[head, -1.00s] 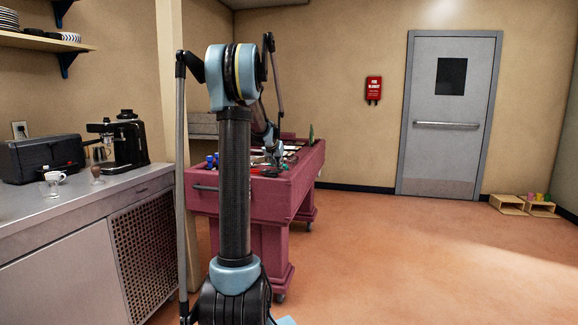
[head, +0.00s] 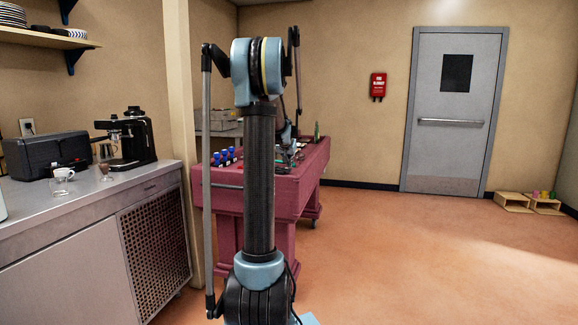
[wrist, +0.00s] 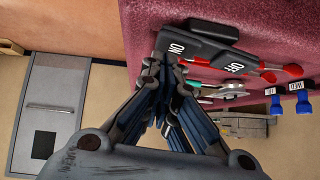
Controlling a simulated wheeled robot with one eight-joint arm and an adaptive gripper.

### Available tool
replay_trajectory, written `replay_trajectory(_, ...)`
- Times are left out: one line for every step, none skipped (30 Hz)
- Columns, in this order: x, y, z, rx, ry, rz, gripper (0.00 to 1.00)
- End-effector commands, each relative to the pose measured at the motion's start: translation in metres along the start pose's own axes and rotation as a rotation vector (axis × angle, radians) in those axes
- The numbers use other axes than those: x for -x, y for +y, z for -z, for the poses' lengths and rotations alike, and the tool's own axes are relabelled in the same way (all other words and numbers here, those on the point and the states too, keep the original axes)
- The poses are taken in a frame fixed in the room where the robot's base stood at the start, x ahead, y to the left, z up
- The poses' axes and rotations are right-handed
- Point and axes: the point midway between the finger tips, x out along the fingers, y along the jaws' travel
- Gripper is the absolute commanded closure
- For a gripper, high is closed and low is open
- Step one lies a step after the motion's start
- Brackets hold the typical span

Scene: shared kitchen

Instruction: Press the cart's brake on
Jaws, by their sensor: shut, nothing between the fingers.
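The maroon cart (head: 300,190) stands behind my arm in the head view.
A steel counter (head: 80,225) with a coffee machine (head: 130,140) is at the left, beside a pillar. Floor (head: 420,255) to the right is clear up to the door (head: 450,115).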

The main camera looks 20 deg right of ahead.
Motion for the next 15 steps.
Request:
replay_trajectory(0.005, 0.0, 0.005, 0.0, 0.0, 0.0, 1.0)
replay_trajectory(0.008, 0.0, 0.008, 0.001, 0.0, 0.0, 1.0)
replay_trajectory(0.013, -0.001, 0.012, 0.001, 0.0, 0.001, 1.0)
replay_trajectory(0.016, -0.001, 0.016, 0.001, 0.0, 0.001, 1.0)
replay_trajectory(0.02, -0.001, 0.02, 0.002, -0.001, 0.001, 1.0)
replay_trajectory(0.027, -0.001, 0.021, 0.002, -0.001, 0.001, 1.0)
replay_trajectory(0.031, 0.0, 0.02, 0.002, -0.001, 0.001, 1.0)
replay_trajectory(0.036, 0.0, 0.02, 0.002, -0.001, 0.001, 1.0)
replay_trajectory(0.042, 0.0, 0.02, 0.002, -0.001, 0.001, 1.0)
replay_trajectory(0.047, 0.001, 0.02, 0.002, -0.001, 0.001, 1.0)
replay_trajectory(0.052, 0.001, 0.02, 0.002, -0.001, 0.001, 1.0)
replay_trajectory(0.058, 0.001, 0.02, 0.002, -0.001, 0.001, 1.0)
replay_trajectory(0.063, 0.001, 0.02, 0.002, -0.001, 0.001, 1.0)
replay_trajectory(0.068, 0.002, 0.02, 0.002, -0.001, 0.001, 1.0)
replay_trajectory(0.074, 0.002, 0.02, 0.002, -0.001, 0.001, 1.0)
